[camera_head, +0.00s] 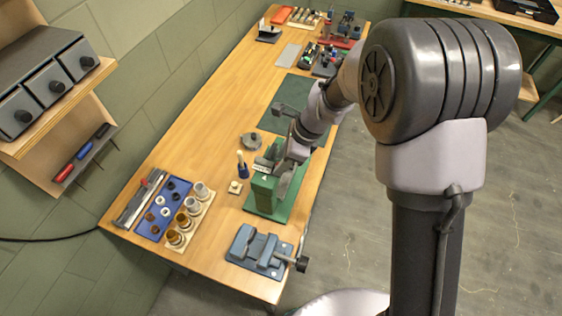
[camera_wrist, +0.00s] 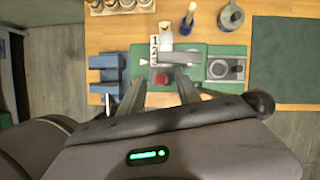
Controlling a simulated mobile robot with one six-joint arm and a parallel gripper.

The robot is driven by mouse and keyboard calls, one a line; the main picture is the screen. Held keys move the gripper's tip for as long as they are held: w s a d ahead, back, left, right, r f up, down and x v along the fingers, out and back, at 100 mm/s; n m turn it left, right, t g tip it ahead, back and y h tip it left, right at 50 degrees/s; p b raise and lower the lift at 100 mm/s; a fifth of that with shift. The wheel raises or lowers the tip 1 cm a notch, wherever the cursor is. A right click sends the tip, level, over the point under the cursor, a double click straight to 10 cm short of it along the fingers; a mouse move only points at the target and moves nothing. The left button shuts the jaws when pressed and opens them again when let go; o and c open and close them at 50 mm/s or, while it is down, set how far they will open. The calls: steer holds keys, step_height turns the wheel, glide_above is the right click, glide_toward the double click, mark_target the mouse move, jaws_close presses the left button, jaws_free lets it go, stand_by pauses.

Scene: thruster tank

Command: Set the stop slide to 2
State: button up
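The green stop fixture (camera_head: 262,197) stands near the table's right edge in the head view; its green base also shows in the wrist view (camera_wrist: 205,50). A white number strip (camera_wrist: 154,48), seemingly reading 1, 2, 3 from top to bottom, lies on it. A small white triangle (camera_wrist: 143,61) points at about the lowest digit, too small to be sure. A grey bar (camera_wrist: 182,58) lies right of the strip. A dark red knob (camera_wrist: 161,78) sits below. My gripper (camera_wrist: 160,88) is open, its fingers apart on either side below the knob; contact cannot be told. My gripper (camera_head: 284,158) partly hides the fixture in the head view.
A blue vise (camera_head: 262,250) stands in front of the fixture. A wooden rack of cups (camera_head: 190,217) is to the left. The table's middle left is clear.

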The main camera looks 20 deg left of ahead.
steer(key=shift+a+f, duration=0.2)
steer(key=shift+f, duration=0.2)
jaws_close()
stand_by(1.2)
